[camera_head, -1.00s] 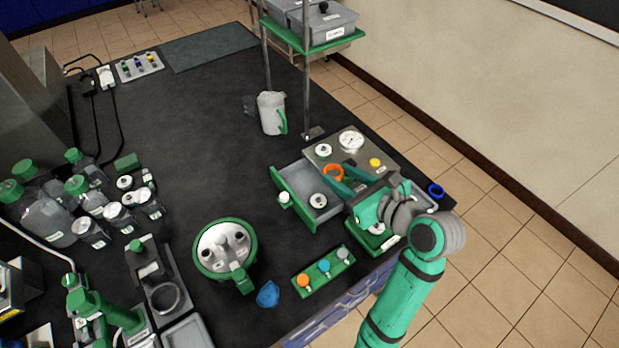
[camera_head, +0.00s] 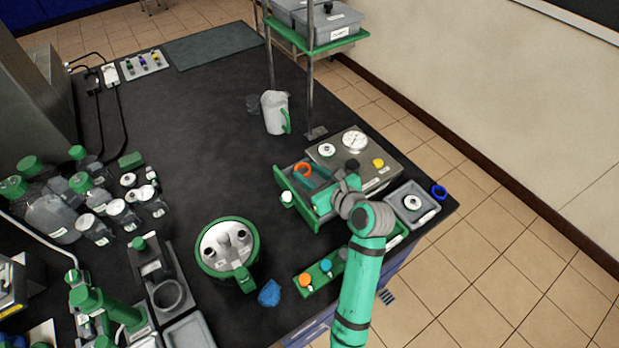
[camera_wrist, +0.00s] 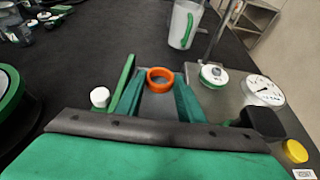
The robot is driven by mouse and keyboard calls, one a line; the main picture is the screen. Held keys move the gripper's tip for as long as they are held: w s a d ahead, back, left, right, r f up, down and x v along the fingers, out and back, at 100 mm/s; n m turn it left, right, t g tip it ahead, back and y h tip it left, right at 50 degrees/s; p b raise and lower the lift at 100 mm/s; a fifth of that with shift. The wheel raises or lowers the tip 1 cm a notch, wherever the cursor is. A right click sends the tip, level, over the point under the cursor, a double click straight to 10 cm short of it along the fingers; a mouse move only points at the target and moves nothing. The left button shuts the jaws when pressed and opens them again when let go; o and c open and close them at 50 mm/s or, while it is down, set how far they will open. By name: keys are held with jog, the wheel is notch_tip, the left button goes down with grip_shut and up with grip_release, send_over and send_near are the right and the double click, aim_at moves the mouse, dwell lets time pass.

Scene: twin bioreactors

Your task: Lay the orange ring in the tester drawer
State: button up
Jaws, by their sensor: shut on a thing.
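The orange ring (camera_head: 303,170) is held at the tips of my gripper (camera_head: 309,176). In the wrist view the ring (camera_wrist: 160,80) sits between the two green fingers of my gripper (camera_wrist: 160,88), which are shut on it. The tester drawer (camera_head: 293,192) is pulled out, with a green front and a white knob (camera_head: 287,197). The ring appears above the drawer in both views; its exact height is hard to tell. My gripper and wrist hide much of the drawer's inside. The tester (camera_head: 338,155) stands just right of the drawer, with a gauge (camera_head: 354,140) and a yellow button (camera_head: 378,162) on top.
A grey tray with a white-topped part (camera_head: 411,203) and a blue ring (camera_head: 439,191) lie at the right edge. A green rack with coloured knobs (camera_head: 318,276) and a round green-rimmed vessel (camera_head: 227,250) stand in front. A white jug (camera_head: 275,113) stands behind. The bench's middle is clear.

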jog(key=shift+f, duration=1)
jog(key=shift+f, duration=0.25)
jog(key=shift+f, duration=0.4)
jog(key=o, duration=0.7)
jog(key=shift+d, duration=0.1)
jog(key=shift+o, duration=0.2)
jog(key=shift+r, duration=0.1)
jog(key=v, duration=0.7)
jog(key=r+v, duration=0.1)
jog(key=v, duration=0.3)
jog(key=shift+w, duration=0.15)
jog(key=shift+s+d+r, duration=0.2)
jog(key=shift+s+r, duration=0.05)
jog(key=shift+s, duration=0.35)
